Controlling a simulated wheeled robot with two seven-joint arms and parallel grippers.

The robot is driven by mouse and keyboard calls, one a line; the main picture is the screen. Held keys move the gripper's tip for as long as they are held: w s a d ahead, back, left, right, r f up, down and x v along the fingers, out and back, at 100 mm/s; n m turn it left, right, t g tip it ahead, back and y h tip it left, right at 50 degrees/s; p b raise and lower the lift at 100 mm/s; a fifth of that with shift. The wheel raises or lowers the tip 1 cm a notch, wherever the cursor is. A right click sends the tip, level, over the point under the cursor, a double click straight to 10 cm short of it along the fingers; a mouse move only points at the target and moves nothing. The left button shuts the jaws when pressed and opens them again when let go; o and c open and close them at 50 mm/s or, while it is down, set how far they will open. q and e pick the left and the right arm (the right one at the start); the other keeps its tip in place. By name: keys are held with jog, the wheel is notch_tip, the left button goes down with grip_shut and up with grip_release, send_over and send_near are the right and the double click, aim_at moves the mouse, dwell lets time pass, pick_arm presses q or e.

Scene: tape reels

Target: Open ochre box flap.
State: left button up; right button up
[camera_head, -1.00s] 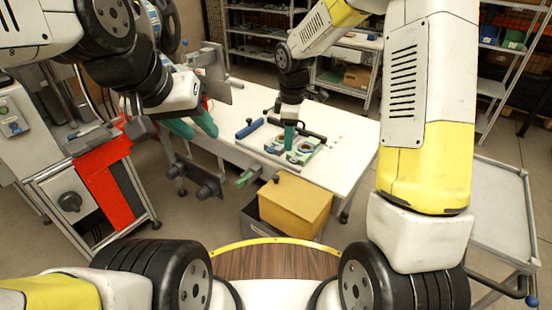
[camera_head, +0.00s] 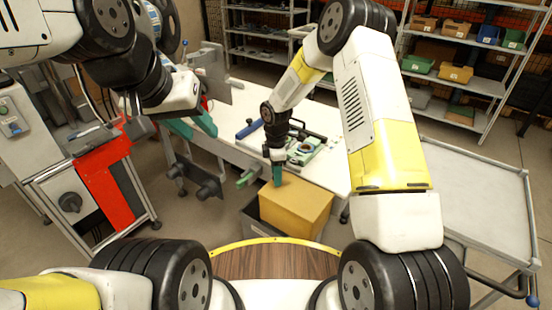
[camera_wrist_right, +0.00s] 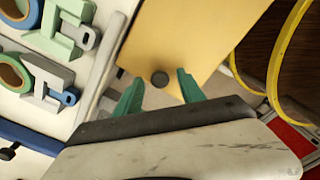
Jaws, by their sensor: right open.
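The ochre box (camera_head: 300,208) stands at the front edge of the white table, with its top flap lying shut. My right gripper (camera_head: 277,178) is above the flap's rear-left part, fingers pointing down.
A grey bin (camera_head: 258,222) is beside and under the box. On the white table (camera_head: 335,160) is a green fixture (camera_head: 305,152) with tape reels; a blue-handled bar (camera_head: 248,129) lies near it. A red-panelled machine (camera_head: 107,190) stands left, an empty grey cart (camera_head: 480,190) right.

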jog(key=shift+f, duration=0.1)
grip_shut()
dwell(1.4)
